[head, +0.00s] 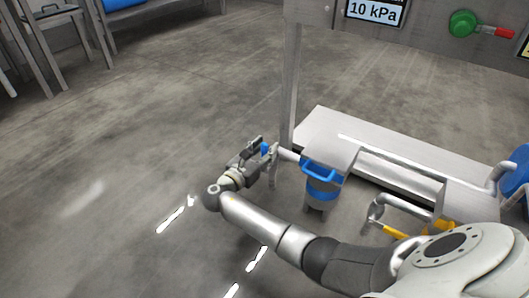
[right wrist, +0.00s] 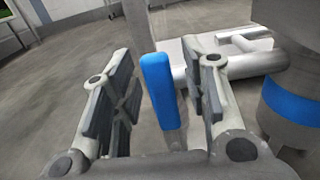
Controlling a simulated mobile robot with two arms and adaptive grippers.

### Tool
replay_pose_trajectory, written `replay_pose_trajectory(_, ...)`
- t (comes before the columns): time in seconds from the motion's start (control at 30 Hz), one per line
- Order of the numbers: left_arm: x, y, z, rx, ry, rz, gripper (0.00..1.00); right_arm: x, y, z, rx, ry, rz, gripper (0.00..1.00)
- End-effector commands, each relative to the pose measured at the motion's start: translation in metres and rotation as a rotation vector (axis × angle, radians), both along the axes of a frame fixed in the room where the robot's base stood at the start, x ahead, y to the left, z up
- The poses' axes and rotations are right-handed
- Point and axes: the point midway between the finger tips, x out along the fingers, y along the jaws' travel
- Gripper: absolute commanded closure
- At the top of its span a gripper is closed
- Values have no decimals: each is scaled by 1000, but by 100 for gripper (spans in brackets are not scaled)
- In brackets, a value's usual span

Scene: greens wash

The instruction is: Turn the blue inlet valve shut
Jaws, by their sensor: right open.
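The blue inlet valve handle (right wrist: 160,88) stands upright between the two fingers of my right gripper (right wrist: 158,75) in the right wrist view. The fingers are open, one on each side, with a visible gap to the handle's left. In the head view my right gripper (head: 262,153) is at the end of a grey pipe, and only a small blue bit of the handle (head: 265,148) shows there. The handle's lower end and pivot are partly hidden by the gripper. My left gripper is not in view.
A grey canister with a blue band and blue bail (head: 321,184) stands right of the gripper. Behind it is a low steel bench (head: 400,165) with pipes and a post (head: 291,90). A yellow lever (head: 394,231) lies nearer.

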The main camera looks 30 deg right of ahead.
Motion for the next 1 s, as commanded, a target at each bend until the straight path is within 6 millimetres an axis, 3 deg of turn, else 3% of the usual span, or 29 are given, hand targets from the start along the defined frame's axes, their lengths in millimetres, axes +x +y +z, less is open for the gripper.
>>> replay_pose_trajectory(0.23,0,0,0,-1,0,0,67,0,0,0,0,0,0,62)
replay_pose_trajectory(0.53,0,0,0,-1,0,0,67,0,0,0,0,0,0,100)
replay_pose_trajectory(1.0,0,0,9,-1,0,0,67,-7,-5,2,8,-20,-1,100)
